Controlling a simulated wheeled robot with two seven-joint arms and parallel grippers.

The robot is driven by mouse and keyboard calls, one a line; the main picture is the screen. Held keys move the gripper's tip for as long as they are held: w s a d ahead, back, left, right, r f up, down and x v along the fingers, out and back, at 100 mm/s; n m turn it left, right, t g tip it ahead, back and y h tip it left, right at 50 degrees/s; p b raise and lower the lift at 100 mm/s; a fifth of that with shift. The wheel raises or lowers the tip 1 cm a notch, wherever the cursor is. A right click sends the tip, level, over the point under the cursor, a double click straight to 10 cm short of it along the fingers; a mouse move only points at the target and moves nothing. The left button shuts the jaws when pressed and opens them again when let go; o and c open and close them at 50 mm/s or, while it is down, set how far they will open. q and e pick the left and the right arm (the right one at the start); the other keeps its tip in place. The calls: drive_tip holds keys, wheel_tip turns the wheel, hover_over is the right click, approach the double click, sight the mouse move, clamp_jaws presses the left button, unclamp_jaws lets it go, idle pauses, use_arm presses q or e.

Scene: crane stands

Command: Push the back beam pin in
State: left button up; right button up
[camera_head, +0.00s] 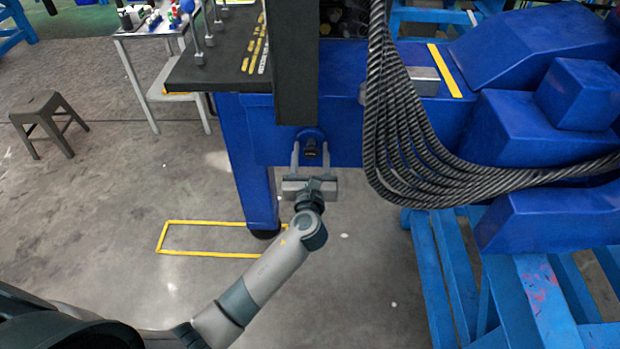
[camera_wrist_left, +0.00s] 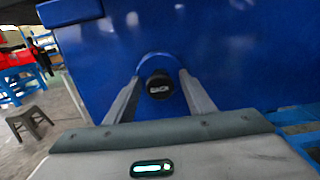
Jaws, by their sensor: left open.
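The beam pin (camera_head: 311,149) shows as a dark round knob in a blue round boss on the face of the blue beam (camera_head: 345,130). In the left wrist view the pin's black end (camera_wrist_left: 160,86) faces the camera, with a small light label on it. My left gripper (camera_head: 311,148) is open, and its two fingers stand on either side of the pin. In the left wrist view the fingers (camera_wrist_left: 158,82) show gaps to the knob on both sides. How deep the pin sits is hard to tell. My right gripper is not seen.
A thick bundle of dark cables (camera_head: 405,130) hangs just right of the pin. A dark upright column (camera_head: 291,60) stands above it. A stool (camera_head: 47,120) stands far left.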

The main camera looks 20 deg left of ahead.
use_arm(q)
drive_tip(key=b+v, duration=0.3)
drive_tip(key=v, duration=1.3)
drive_tip(key=shift+s+b, duration=0.35)
drive_tip(key=shift+b, duration=0.05)
drive_tip(key=shift+d+f, duration=0.1)
drive_tip(key=shift+f, duration=0.05)
